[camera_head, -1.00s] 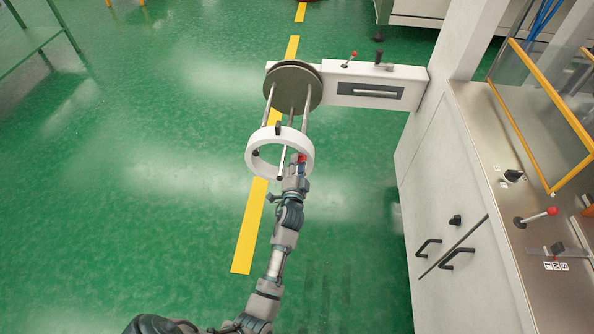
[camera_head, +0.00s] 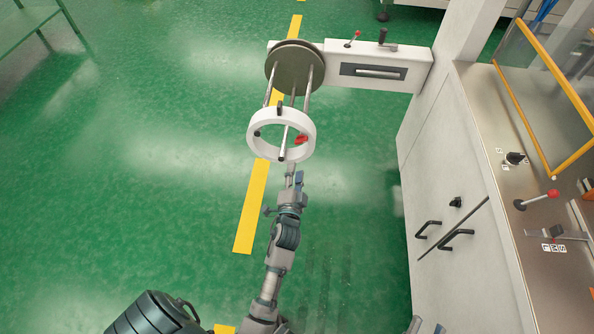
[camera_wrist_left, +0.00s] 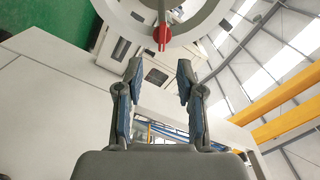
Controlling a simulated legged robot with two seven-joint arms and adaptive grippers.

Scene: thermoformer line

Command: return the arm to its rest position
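My left gripper (camera_head: 295,178) is just below the white ring wheel (camera_head: 254,143) in the head view, clear of the red knob (camera_head: 301,140) at the ring's lower right. In the left wrist view, the gripper (camera_wrist_left: 158,68) has its two fingers apart with nothing between them. The red knob (camera_wrist_left: 162,36) and part of the white ring (camera_wrist_left: 205,22) show beyond the fingertips. Only the tips of my right gripper (camera_head: 427,326) show at the bottom edge of the head view. They stand apart, and the rest is cut off.
Rods join the ring to a dark disc (camera_head: 294,66) on a white machine arm (camera_head: 330,82). The white cabinet (camera_head: 420,180) with black handles stands right, under a metal top with a red-knobbed lever (camera_head: 540,197). Green floor at left is open; a green table (camera_head: 30,18) stands far left.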

